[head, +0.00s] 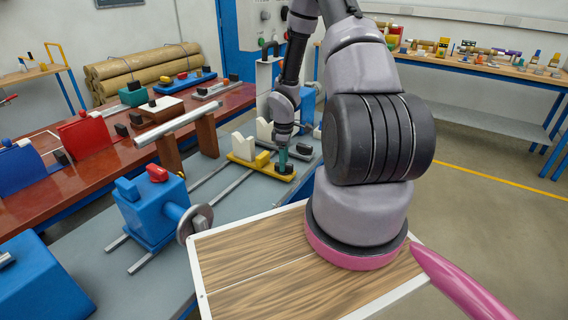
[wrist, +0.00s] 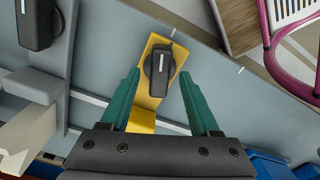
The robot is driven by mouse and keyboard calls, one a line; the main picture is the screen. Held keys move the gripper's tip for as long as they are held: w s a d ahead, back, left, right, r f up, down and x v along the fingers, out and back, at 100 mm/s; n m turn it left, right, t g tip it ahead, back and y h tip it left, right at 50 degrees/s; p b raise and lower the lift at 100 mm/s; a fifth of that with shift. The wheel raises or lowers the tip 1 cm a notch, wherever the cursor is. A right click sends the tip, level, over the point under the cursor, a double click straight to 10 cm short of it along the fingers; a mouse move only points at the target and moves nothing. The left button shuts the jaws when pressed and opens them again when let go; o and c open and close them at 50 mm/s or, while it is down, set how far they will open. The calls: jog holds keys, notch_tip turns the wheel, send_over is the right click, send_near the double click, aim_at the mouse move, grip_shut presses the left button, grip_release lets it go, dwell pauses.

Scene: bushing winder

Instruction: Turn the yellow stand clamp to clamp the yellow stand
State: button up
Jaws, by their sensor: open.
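The yellow stand (head: 250,168) sits on the grey bench of the winder in the head view, with a white V-shaped block (head: 243,147) on it. Its yellow base plate (wrist: 154,101) also shows in the wrist view. The yellow stand clamp is a black knob (wrist: 160,73) with a pale line on its handle, at the plate's far end. My gripper (wrist: 160,75) is open, its two green fingers on either side of the clamp handle with gaps visible. In the head view my gripper (head: 282,160) points down at the clamp end, and the clamp is partly hidden there.
Another black clamp (wrist: 36,22) stands to the left in the wrist view. A blue winder unit (head: 148,212) with a metal disc is nearer in the head view. A red-brown table (head: 215,105) with coloured stands lies at the left. My arm blocks the right side.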

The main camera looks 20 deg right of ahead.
jog(key=shift+f, duration=0.55)
grip_shut()
jog(key=m, duration=0.4)
grip_release()
